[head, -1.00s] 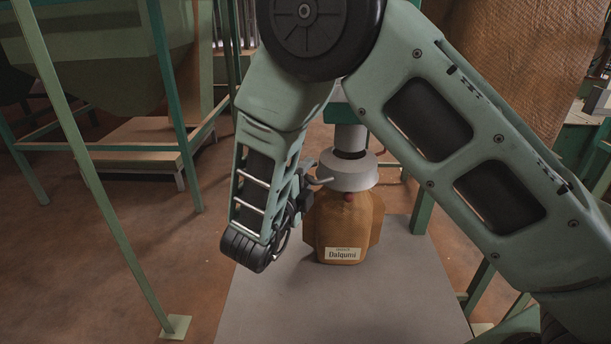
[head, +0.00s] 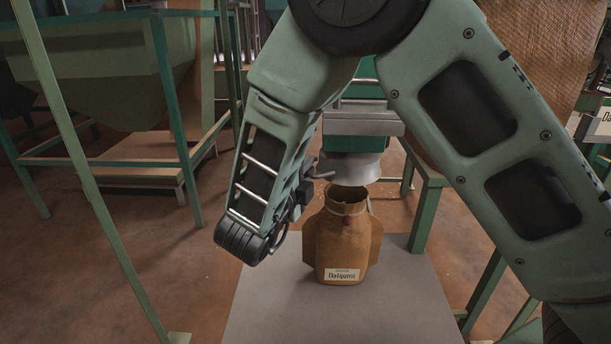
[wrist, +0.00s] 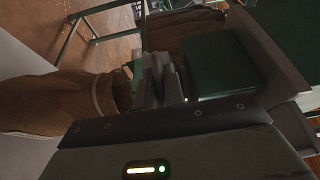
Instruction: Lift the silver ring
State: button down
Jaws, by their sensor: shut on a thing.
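The silver ring (head: 352,168) is a pale grey collar around the spout under the hopper, in the head view. It sits just above the sack, clear of its mouth. The brown sack (head: 342,240), labelled "Dalqumi", stands upright with its mouth open below the ring; it also shows on the left in the wrist view (wrist: 45,100). My gripper (head: 322,177) is at the ring's left side, shut on its small side handle. In the wrist view the fingers (wrist: 166,82) are close together; what lies between them is hard to make out.
The sack stands on a grey platform (head: 340,315). Green frame legs (head: 425,220) stand to its right. Another green hopper frame (head: 180,110) is at the left, with a low wooden pallet under it. Brown floor is clear between.

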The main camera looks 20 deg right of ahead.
jog(key=shift+w+r, duration=0.1)
jog(key=shift+r, duration=0.25)
jog(key=c, duration=1.5)
grip_release()
jog(key=shift+f, duration=0.1)
jog(key=shift+s+a, duration=0.25)
jog(key=shift+s, duration=0.05)
jog(key=v, duration=1.6)
jog(key=shift+s+a+p, duration=0.3)
jog(key=shift+w, duration=0.1)
